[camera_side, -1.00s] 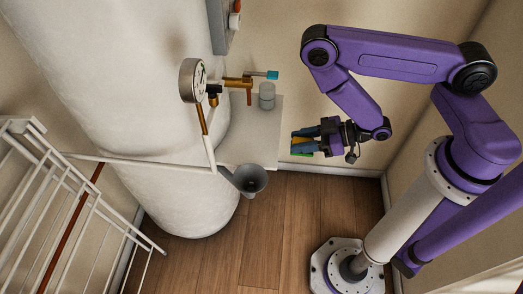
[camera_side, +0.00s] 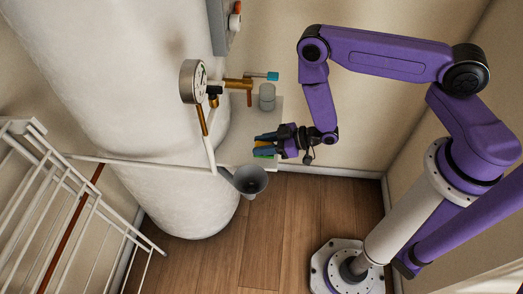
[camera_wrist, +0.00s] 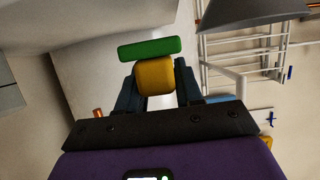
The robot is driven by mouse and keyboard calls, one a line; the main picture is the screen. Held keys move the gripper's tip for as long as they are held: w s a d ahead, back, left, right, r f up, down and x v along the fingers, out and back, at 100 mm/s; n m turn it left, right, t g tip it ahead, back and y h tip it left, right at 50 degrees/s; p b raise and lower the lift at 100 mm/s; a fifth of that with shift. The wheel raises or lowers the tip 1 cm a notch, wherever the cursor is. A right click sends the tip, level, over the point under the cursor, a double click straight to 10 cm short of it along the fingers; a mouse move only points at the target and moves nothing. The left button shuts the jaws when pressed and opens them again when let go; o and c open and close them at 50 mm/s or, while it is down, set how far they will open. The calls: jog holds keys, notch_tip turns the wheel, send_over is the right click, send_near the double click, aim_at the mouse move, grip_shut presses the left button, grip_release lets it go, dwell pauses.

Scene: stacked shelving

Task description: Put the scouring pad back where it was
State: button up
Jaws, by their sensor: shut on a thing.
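The scouring pad, with a yellow body and a green layer, is between the fingers of my gripper (camera_wrist: 155,88). In the wrist view its yellow part (camera_wrist: 155,79) sits between the two dark blue fingers, and its green layer (camera_wrist: 150,48) lies across just beyond the fingertips. In the side view my gripper (camera_side: 266,144) points left, with a little of the pad (camera_side: 264,154) showing at the lower finger; the rest is hidden. The gripper is shut on the pad and held in front of the pale ledge (camera_side: 235,150) beside the white tank. I cannot tell its distance from the ledge.
A grey funnel (camera_side: 250,180) on a white pipe is just below left of the gripper. A gauge (camera_side: 192,80), a brass valve (camera_side: 237,84) and a grey cylinder (camera_side: 267,96) are above. A white wire rack (camera_side: 75,200) stands at left. Wooden floor (camera_side: 290,225) is clear.

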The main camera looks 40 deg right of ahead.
jog(key=shift+w+a+f, duration=0.1)
jog(key=shift+w+f, duration=0.15)
jog(key=shift+f, duration=1.55)
jog(key=shift+f, duration=0.1)
jog(key=o, duration=1)
